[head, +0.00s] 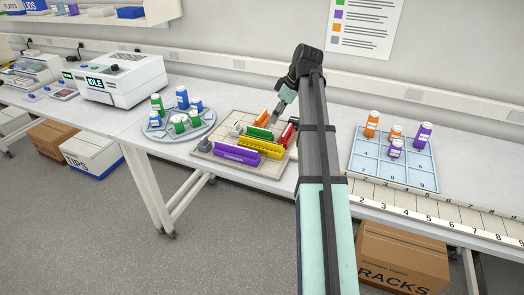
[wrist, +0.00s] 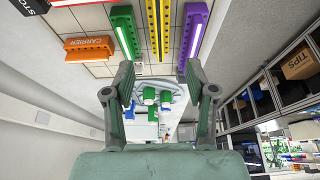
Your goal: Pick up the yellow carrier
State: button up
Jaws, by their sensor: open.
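The yellow carrier (head: 233,147) is a long, narrow bar on the beige tiled board (head: 262,171), between the green carrier (head: 259,133) and the purple carrier (head: 237,156). In the wrist view the yellow carrier (wrist: 158,28) runs down from the top edge, and its near end shows above the gap between my fingers. My gripper (wrist: 160,82) is open with nothing between its fingers. No contact with the carrier shows. In the head view my arm reaches over the back of the board, and its fingers are too small to make out.
An orange carrier (head: 261,117) and a red carrier (head: 287,134) share the board. A round tray (head: 151,134) with green and blue bottles stands left of it. A blue numbered tray (head: 375,171) with orange and purple bottles lies right. A white instrument (head: 120,78) stands farther left.

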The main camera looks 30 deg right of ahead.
jog(key=p, duration=0.3)
send_near(261, 145)
jog(key=x, duration=0.5)
jog(key=shift+w+f, duration=0.1)
jog(key=shift+w, duration=0.25)
jog(key=shift+p+x, duration=1)
jog(key=shift+x, duration=1.7)
jog(key=shift+d, duration=0.2)
grip_shut()
